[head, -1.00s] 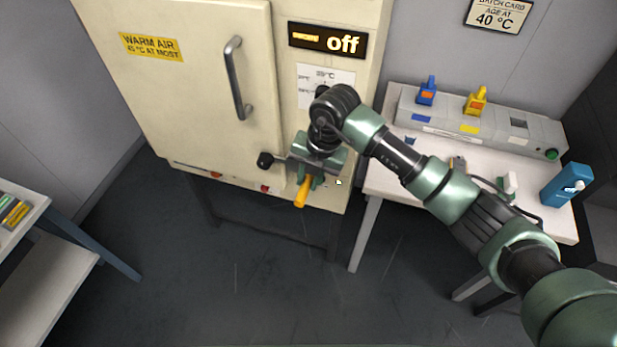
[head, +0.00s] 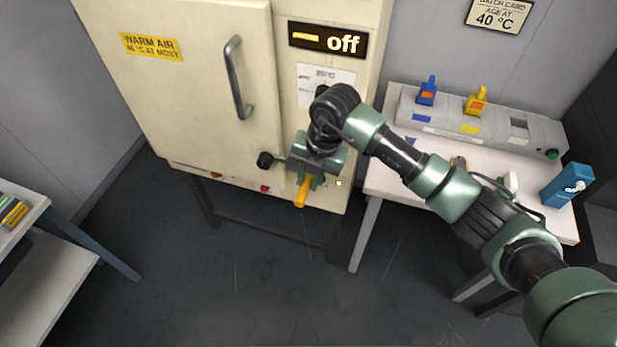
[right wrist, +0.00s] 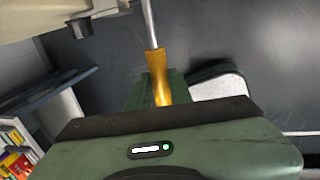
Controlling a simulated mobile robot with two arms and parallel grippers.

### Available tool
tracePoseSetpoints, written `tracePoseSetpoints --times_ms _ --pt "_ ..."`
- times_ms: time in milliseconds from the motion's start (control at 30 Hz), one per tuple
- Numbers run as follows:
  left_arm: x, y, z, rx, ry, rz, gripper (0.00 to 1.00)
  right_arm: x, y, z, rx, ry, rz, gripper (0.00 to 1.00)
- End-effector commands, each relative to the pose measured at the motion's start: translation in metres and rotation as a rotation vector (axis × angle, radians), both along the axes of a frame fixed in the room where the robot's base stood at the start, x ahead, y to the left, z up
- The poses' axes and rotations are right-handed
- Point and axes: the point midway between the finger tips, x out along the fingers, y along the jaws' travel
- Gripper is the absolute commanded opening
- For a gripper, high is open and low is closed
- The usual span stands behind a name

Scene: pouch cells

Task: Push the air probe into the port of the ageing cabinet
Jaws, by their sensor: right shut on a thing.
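The air probe has a yellow-orange handle (head: 302,191), which pokes out below my right gripper (head: 311,179) in the head view. The right wrist view shows its handle (right wrist: 159,75) between the fingers of my right gripper (right wrist: 160,90), which is shut on it. A thin metal shaft (right wrist: 149,22) runs from the handle out past the top edge there. The cream ageing cabinet (head: 190,95) stands behind the gripper, which is in front of its lower right part. My left gripper is not in view.
Floor below is clear.

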Motion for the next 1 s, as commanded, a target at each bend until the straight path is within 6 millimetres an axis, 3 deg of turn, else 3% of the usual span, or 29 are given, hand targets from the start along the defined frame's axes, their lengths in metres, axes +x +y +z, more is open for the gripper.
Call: tracePoseSetpoints --times_ms 1000 --pt "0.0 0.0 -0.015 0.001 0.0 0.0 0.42 0.023 -0.007 -0.001 0.0 0.0 -0.001 0.0"
